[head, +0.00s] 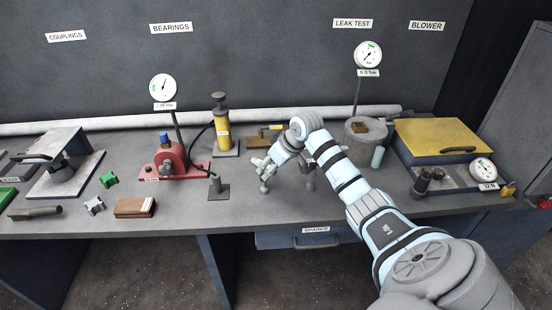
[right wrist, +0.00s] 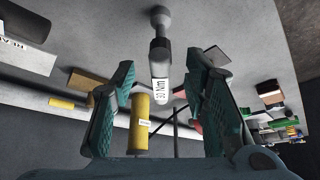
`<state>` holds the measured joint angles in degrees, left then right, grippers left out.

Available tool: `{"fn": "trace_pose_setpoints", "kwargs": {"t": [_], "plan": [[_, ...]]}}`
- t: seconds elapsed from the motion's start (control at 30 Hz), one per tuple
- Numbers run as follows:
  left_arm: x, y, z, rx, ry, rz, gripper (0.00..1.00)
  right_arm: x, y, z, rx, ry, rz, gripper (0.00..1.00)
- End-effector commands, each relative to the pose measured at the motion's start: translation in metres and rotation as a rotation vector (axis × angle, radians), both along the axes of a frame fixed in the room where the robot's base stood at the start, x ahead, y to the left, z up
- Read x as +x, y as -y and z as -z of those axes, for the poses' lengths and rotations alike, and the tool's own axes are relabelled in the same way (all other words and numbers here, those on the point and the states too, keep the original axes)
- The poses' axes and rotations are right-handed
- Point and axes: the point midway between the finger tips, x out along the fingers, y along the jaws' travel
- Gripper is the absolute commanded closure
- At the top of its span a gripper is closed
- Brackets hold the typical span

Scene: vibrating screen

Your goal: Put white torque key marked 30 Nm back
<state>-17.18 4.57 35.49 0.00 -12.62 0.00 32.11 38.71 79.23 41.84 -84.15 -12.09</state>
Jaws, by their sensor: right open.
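The white torque key (right wrist: 160,91) lies between the two fingers of my right gripper (right wrist: 161,66) in the right wrist view. It has a white labelled end towards my palm, a dark middle and a round grey head towards the bench. The label is upside down and too small to read surely. The fingers are open, with a visible gap on both sides of the key. In the head view my right gripper (head: 267,170) is low over the middle of the bench, and my wrist hides most of the key there. My left gripper is not in view.
A yellow pump (head: 222,131) and red gauge stand (head: 170,158) are left of my right arm. A small post on a dark plate (head: 217,190) is nearer. Right are a round grey block (head: 368,137) and yellow-lidded box (head: 440,137). A spares drawer (head: 310,241) is below.

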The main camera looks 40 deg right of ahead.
Motion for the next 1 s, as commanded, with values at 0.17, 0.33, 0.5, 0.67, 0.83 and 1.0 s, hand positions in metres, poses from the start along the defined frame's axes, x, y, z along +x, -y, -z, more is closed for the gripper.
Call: {"fn": "trace_pose_setpoints", "kwargs": {"t": [0.17,0.33,0.5,0.67,0.83,1.0], "plan": [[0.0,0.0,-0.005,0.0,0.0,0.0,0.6,-0.022,0.003,-0.039,-0.004,-0.001,-0.001,0.59],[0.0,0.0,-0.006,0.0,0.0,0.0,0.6,-0.032,0.003,-0.055,-0.001,-0.002,-0.002,0.59],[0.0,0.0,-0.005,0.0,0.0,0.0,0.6,-0.032,0.003,-0.055,0.002,-0.002,-0.001,0.59],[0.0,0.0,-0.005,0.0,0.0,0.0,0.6,-0.032,0.003,-0.055,0.002,-0.002,-0.001,0.59],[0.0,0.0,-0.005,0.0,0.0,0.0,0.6,-0.032,0.003,-0.055,0.002,-0.001,-0.001,0.59],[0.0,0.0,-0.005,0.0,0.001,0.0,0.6,-0.044,-0.019,-0.022,-0.022,-0.039,-0.033,0.59]]}}
